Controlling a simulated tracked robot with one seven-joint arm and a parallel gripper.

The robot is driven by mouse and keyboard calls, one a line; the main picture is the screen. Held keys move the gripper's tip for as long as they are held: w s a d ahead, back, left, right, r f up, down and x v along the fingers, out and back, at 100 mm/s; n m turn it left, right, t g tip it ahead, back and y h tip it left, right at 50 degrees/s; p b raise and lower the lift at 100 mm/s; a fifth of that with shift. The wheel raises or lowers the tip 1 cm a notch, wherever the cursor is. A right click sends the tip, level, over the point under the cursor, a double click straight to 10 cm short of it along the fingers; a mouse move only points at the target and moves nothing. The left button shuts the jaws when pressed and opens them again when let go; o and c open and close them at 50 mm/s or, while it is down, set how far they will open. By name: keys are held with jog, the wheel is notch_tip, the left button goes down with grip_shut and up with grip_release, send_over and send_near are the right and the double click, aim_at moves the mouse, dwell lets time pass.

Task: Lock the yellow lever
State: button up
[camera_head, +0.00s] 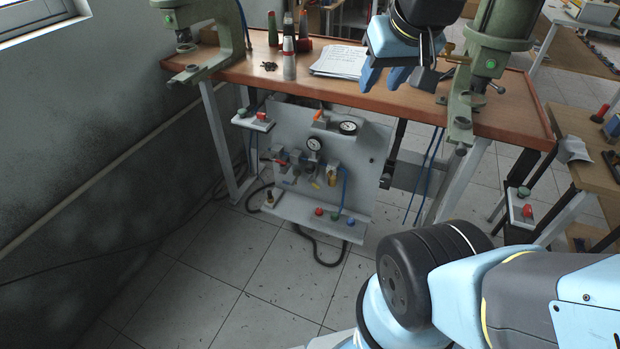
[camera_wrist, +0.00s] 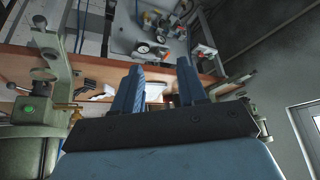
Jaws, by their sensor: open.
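A small yellow part (camera_head: 332,174), which looks like the yellow lever, sits on the right of the pneumatic fittings on the grey panel (camera_head: 365,160) below the workbench. Its exact position is too small to read. My gripper (camera_head: 386,78) is above the bench top, up and to the right of the panel and well apart from it. In the wrist view its two blue fingers (camera_wrist: 160,78) are spread with nothing between them. The panel and its gauges appear upside down beyond them, and I cannot make out the lever clearly there.
The wooden bench top (camera_head: 260,75) overhangs the panel. Green presses stand at its left (camera_head: 215,30) and right (camera_head: 485,50). Papers (camera_head: 340,62) lie on it. Two gauges (camera_head: 348,127) and a shelf with coloured buttons (camera_head: 318,217) are on the panel. The floor in front is clear.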

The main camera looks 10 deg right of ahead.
jog(key=shift+m+t+y, duration=0.3)
jog(key=shift+m+t, duration=0.2)
jog(key=w, duration=0.3)
jog(key=w+a, duration=0.1)
jog(key=w, duration=0.2)
jog(key=w+a+f, duration=0.1)
jog(key=w, duration=0.3)
jog(key=shift+a, duration=0.2)
grip_shut()
jog(key=w+a+f+m+t, duration=0.1)
jog(key=w+a+f, duration=0.15)
jog(key=w, duration=0.55)
jog(key=w+a+f+m, duration=0.1)
jog(key=w+f, duration=0.2)
jog(key=w, duration=0.4)
jog(key=w+a+f+m+t+h, duration=0.1)
jog(key=w+a+f+m+t, duration=0.2)
jog(key=w+f, duration=1.45)
notch_tip(320, 180, down, 24)
jog(key=w+d+m+t+h, duration=0.1)
jog(key=m+h, duration=0.3)
jog(key=m, duration=0.1)
jog(key=s+d+f+t+h, duration=0.1)
jog(key=s+f+h, duration=0.1)
jog(key=s+f, duration=0.4)
jog(key=s+d+f+m+t+h, duration=0.1)
jog(key=s+f, duration=0.4)
jog(key=f, duration=0.8)
jog(key=shift+s+d+h, duration=0.4)
jog(key=shift+d, duration=0.3)
